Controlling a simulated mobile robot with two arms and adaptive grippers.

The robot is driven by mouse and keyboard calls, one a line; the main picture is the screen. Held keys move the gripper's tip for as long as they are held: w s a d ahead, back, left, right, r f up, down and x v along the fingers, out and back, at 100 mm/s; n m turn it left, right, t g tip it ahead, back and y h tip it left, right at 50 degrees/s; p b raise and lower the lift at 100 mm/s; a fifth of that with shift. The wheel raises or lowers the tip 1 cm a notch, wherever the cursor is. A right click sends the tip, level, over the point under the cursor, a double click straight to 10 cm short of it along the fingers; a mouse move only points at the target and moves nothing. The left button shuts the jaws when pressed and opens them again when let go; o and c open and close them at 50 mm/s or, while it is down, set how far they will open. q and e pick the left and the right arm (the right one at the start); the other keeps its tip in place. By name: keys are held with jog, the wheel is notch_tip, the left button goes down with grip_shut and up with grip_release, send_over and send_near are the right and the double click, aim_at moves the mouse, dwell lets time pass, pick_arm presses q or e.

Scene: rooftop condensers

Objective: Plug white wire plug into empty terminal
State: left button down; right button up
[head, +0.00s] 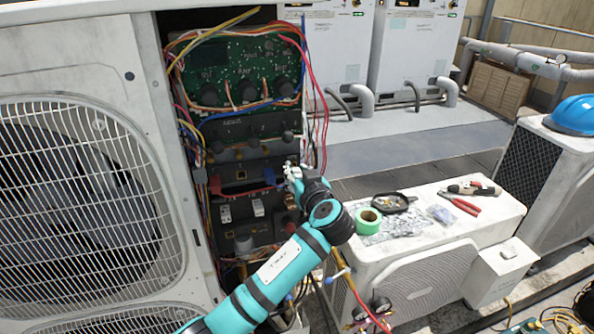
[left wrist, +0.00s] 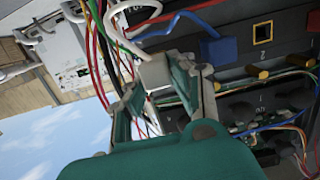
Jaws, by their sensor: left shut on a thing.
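My left gripper (head: 292,173) is at the right side of the open condenser's terminal panel (head: 235,158). In the left wrist view its fingers are shut on the white wire plug (left wrist: 155,73), a pale block with a white wire looping away from it. A square terminal with a yellow rim (left wrist: 263,32) is empty; in the head view this empty terminal (head: 241,174) lies left of the gripper. The blue plug (left wrist: 216,50) sits between the white plug and that terminal. A red plug (head: 215,184) is on its other side. The white plug is apart from the empty terminal. My right gripper is not in view.
Loose coloured wires (head: 315,110) hang along the panel's right edge, close to the gripper. A green circuit board (head: 235,70) is above. A low white unit (head: 470,222) at right carries green tape (head: 368,221), red pliers (head: 463,206) and a dark dish (head: 392,203).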

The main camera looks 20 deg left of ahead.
pick_arm(q)
jog(key=shift+s+d, duration=0.1)
jog(key=shift+s, duration=0.1)
jog(key=shift+s+d, duration=0.35)
jog(key=shift+s, duration=0.2)
jog(key=shift+s+d, duration=0.15)
dwell(0.3)
